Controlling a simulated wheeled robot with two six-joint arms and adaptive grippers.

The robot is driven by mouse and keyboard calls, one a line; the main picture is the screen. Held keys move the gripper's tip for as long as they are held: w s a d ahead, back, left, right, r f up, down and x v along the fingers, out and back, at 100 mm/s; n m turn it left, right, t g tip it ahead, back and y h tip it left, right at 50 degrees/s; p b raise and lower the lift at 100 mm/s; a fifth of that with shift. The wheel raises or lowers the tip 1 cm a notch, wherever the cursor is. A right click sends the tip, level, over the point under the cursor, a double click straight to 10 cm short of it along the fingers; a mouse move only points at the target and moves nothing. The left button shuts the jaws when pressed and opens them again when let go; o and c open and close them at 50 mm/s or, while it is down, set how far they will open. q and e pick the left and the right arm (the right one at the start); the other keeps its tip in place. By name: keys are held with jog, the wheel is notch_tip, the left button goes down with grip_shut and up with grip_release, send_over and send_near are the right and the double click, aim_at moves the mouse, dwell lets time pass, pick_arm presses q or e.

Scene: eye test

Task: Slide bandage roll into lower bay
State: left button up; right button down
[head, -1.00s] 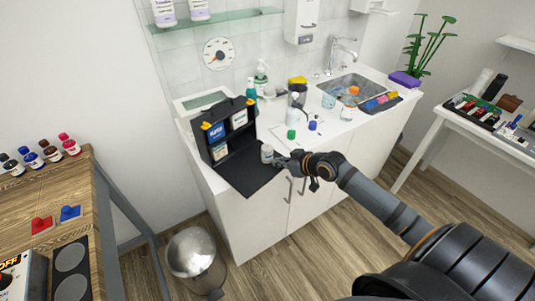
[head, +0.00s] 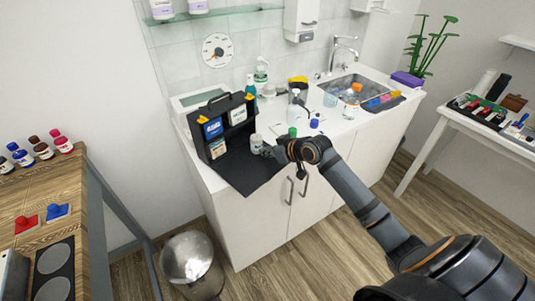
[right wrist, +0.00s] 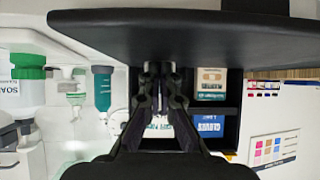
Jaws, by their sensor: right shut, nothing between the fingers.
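The bandage roll (head: 256,142), a pale upright cylinder, stands at the mouth of the dark lower right bay of the black case (head: 208,107). I cannot tell whether any of it is inside. My right gripper (head: 267,151) is shut and empty, just right of the roll and close to it or touching. In the right wrist view its fingertips (right wrist: 160,72) point into the case and the roll does not show clearly. A blue gloves box (head: 212,128) and a white box (head: 238,116) fill the upper bays; a plaster box (head: 217,148) sits lower left. My left gripper is out of view.
The case's black flap (head: 246,174) lies flat at the counter's front edge. A green-capped item (head: 292,132), a blue-capped item (head: 314,123) and a jug (head: 297,105) stand right of the case. A metal bin (head: 188,258) is on the floor.

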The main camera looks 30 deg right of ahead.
aim_at(261, 147)
jog(key=shift+w+a+b, duration=0.25)
jog(key=shift+w+b, duration=0.05)
jog(key=shift+w, duration=0.5)
jog(key=shift+w+a+b, duration=0.25)
jog(key=shift+w, duration=0.5)
jog(key=shift+w+a+b, duration=0.15)
jog(key=shift+w+a, duration=0.15)
jog(key=shift+w, duration=0.65)
jog(key=shift+w+a+b, duration=0.2)
jog(key=shift+w+a, duration=0.05)
jog(key=shift+w, duration=0.75)
jog(key=shift+w+a+b, duration=0.15)
jog(key=shift+w+a, duration=0.15)
jog(key=shift+w, duration=0.65)
jog(key=s+p, duration=0.2)
jog(key=s+d+r+p, duration=0.1)
jog(key=s+p, duration=0.1)
jog(key=s, duration=0.1)
jog(key=s+d+r+p, duration=0.1)
jog(key=s+p, duration=0.1)
jog(key=p, duration=0.1)
jog(key=shift+s+d, duration=0.25)
jog(key=shift+s, duration=0.05)
jog(key=shift+s+d+p, duration=0.15)
jog(key=shift+s+p, duration=0.2)
jog(key=shift+s, duration=0.2)
